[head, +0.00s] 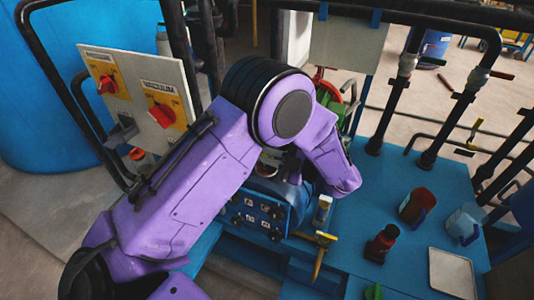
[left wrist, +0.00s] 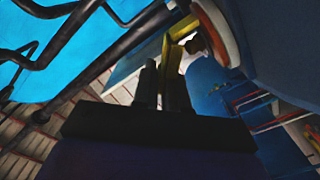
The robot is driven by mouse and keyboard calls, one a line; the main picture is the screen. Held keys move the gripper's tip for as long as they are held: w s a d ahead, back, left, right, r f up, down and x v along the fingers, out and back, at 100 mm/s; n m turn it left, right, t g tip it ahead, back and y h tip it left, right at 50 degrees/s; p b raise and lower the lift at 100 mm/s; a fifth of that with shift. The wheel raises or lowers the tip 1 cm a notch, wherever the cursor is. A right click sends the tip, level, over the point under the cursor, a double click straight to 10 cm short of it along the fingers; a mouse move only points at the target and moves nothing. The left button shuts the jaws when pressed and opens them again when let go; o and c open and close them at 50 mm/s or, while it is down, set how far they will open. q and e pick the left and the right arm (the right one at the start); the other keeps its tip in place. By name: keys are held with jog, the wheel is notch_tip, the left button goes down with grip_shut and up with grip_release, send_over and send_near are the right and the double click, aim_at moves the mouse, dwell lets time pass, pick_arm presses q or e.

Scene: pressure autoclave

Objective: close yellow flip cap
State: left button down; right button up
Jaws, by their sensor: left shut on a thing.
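In the left wrist view, the two dark fingers of my left gripper (left wrist: 163,85) are close together with a yellow piece (left wrist: 173,60) between and just beyond their tips. It looks like the yellow flip cap; its full shape and hinge are hidden. A rounded blue body with an orange-red and pale ring (left wrist: 222,30) is just right of the fingertips. In the head view, my purple left arm crosses the middle and bends down in front of the blue autoclave (head: 265,212). My left gripper and the cap cannot be made out there. My right gripper is not in view.
A panel with red switches (head: 160,100) stands left. A yellow lever (head: 319,258) sticks out in front. Black pipes rise behind.

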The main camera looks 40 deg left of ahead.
aim_at(263, 176)
pick_arm(q)
jog(key=n+b, duration=0.1)
jog(key=f+n+b, duration=0.1)
jog(key=n, duration=0.1)
jog(key=s+n, duration=0.1)
jog(key=shift+d+f+n+b, duration=0.15)
jog(key=shift+f+n+b, duration=0.15)
jog(key=shift+f+b, duration=0.1)
jog(key=n+b, duration=0.1)
jog(key=f+n+b, duration=0.1)
jog(key=n, duration=0.1)
jog(key=shift+s+n+b, duration=0.15)
jog(key=shift+n+b, duration=0.15)
jog(key=shift+b, duration=0.1)
jog(key=shift+f+n+b, duration=0.1)
jog(key=shift+n+b, duration=0.3)
jog(key=shift+n, duration=0.2)
jog(key=c, duration=1.2)
grip_release()
jog(key=shift+s, duration=0.1)
jog(key=shift+c, duration=0.2)
jog(key=shift+d+f, duration=0.1)
